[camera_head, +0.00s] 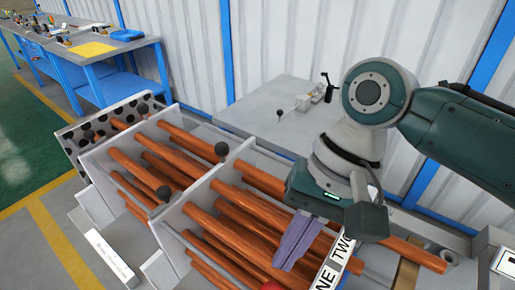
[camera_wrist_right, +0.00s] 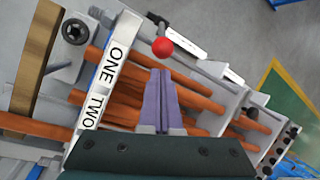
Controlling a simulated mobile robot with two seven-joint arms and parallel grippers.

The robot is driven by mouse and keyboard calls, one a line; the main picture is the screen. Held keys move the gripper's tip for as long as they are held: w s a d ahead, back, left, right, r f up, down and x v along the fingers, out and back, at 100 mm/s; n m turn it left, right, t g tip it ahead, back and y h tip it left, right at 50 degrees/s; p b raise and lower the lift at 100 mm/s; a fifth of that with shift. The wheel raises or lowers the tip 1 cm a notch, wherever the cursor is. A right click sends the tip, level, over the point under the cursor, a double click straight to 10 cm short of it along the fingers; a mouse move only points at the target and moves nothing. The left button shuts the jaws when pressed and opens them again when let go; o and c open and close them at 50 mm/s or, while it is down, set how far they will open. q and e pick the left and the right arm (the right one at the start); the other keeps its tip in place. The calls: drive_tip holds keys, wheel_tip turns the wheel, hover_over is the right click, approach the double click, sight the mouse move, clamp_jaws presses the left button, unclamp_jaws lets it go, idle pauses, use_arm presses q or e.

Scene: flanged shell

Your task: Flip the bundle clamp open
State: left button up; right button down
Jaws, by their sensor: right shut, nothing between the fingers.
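A red ball knob (camera_head: 272,286) shows at the bottom edge of the head view, mostly cut off. In the right wrist view the red knob (camera_wrist_right: 162,47) is whole, just beyond my fingertips and apart from them. It may belong to the bundle clamp; I cannot tell for sure. A white bar (camera_wrist_right: 108,70) marked ONE and TWO crosses over the copper tubes (camera_head: 230,215); in the head view the bar (camera_head: 335,262) is partly behind my gripper. My right gripper (camera_head: 284,266) has purple fingers, shut and empty, above the tubes. My left gripper is not in view.
Upright baffle plates (camera_head: 193,190) and a perforated end plate (camera_head: 100,128) hold the tubes. Several black ball knobs (camera_head: 222,149) stand along them. A grey table (camera_head: 275,100) with a small black-handled fixture (camera_head: 325,90) is behind. A blue workbench (camera_head: 95,60) stands far left.

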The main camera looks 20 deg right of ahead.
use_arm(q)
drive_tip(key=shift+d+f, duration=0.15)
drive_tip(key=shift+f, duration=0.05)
use_arm(e)
drive_tip(key=x, duration=0.3)
drive_tip(key=shift+a+f, duration=0.1)
drive_tip(key=shift+f, duration=0.1)
